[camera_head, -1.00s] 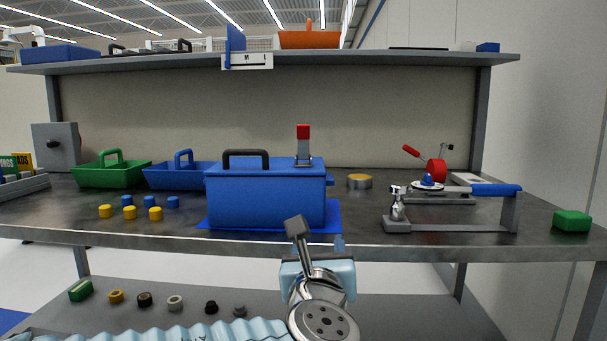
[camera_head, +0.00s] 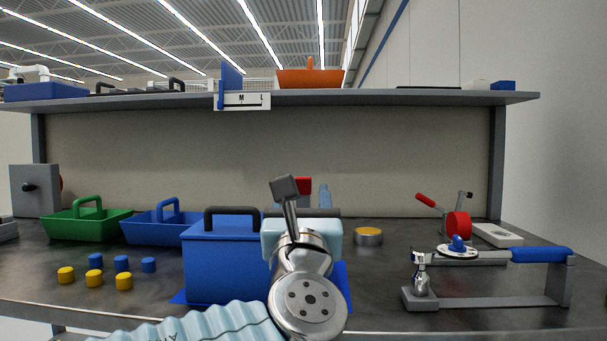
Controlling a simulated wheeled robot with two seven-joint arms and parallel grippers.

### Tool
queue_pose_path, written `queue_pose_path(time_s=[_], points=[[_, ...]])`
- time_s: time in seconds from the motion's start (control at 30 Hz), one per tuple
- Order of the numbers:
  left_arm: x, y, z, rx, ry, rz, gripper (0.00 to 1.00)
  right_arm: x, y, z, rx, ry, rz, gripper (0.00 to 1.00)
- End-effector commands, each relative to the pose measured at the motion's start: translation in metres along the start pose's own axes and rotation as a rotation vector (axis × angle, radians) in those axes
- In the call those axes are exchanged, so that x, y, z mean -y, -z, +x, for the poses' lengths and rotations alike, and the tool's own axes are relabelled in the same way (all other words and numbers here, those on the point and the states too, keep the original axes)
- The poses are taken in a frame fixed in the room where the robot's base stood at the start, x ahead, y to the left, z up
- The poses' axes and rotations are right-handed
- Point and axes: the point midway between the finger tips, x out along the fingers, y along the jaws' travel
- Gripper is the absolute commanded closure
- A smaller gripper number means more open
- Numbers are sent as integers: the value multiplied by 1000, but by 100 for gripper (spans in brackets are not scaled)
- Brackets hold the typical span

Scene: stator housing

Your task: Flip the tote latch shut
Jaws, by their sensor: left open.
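The blue tote (camera_head: 225,262) stands on the workbench, with a black handle (camera_head: 232,211) on its lid. Its latch shows only as a bit of the red tip (camera_head: 305,185), standing up behind my left gripper. The rest of the latch and the tote's right part are hidden by my gripper and wrist. My left gripper (camera_head: 306,192) is open, its fingers pointing up and away on either side of the red tip in the picture. I cannot tell whether it touches the latch. My right gripper is not in view.
Green (camera_head: 85,228) and blue (camera_head: 155,232) open carriers stand left of the tote, with several blue and yellow caps before them. A toggle-clamp fixture (camera_head: 490,298) and a round tin (camera_head: 368,237) stand to the right. A shelf (camera_head: 380,98) spans above.

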Motion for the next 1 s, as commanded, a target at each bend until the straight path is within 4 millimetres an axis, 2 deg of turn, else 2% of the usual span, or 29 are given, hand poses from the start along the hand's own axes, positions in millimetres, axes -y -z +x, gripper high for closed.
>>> queue_pose_path(time_s=[0.1,0.3,0.47,0.7,0.77,1.0], points=[[0,-2,28,0,-1,3,47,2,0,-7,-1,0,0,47],[0,-1,57,0,0,1,47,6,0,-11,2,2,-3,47],[0,0,65,0,1,1,47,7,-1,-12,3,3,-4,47],[0,0,66,0,1,0,47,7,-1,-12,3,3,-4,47],[0,0,66,0,1,0,54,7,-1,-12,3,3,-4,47],[0,0,66,0,1,0,91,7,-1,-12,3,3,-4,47]])
